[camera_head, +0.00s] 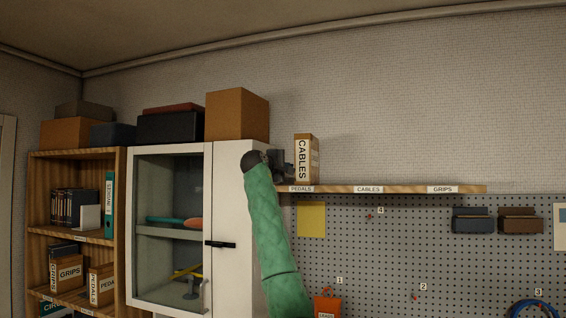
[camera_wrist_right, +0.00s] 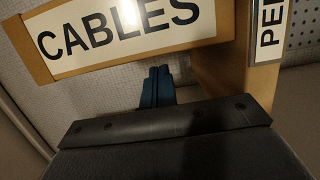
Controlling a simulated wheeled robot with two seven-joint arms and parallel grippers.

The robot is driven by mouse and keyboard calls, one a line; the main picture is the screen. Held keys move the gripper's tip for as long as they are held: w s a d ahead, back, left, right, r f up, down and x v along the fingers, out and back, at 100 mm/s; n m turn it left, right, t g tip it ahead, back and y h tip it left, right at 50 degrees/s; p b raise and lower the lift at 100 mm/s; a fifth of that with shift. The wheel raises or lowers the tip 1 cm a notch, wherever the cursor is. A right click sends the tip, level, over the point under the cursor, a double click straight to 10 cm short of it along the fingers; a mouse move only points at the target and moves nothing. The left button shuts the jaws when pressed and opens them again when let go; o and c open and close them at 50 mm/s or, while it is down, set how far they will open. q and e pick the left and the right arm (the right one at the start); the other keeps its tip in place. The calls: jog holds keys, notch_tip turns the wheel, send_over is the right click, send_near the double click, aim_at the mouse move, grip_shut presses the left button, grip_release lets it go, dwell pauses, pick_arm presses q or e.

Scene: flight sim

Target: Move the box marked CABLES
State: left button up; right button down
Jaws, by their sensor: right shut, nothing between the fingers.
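The box marked CABLES (camera_head: 306,160) stands upright on the wall shelf (camera_head: 400,188), above the PEDALS label (camera_head: 301,189) at the shelf's left end. The shelf's CABLES label (camera_head: 368,189) is further right, with bare shelf above it. My right gripper (camera_head: 285,160), on the green-sleeved arm, is close to the left of the box, partly overlapping it in the head view. In the right wrist view the box's CABLES face (camera_wrist_right: 125,32) fills the top, and my blue fingers (camera_wrist_right: 157,88) are together and empty, just below it. Contact cannot be told. My left gripper is out of view.
A tall white cabinet (camera_head: 238,200) stands close left of my right arm, with a brown box (camera_head: 238,115) on top. The shelf is empty right of the box, up to the GRIPS label (camera_head: 443,189). A pegboard (camera_head: 400,250) hangs below.

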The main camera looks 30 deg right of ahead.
jog(key=p+x, duration=0.1)
jog(key=x, duration=0.2)
jog(key=shift+d+p, duration=0.3)
jog(key=shift+p, duration=0.1)
jog(key=shift+w+d, duration=0.1)
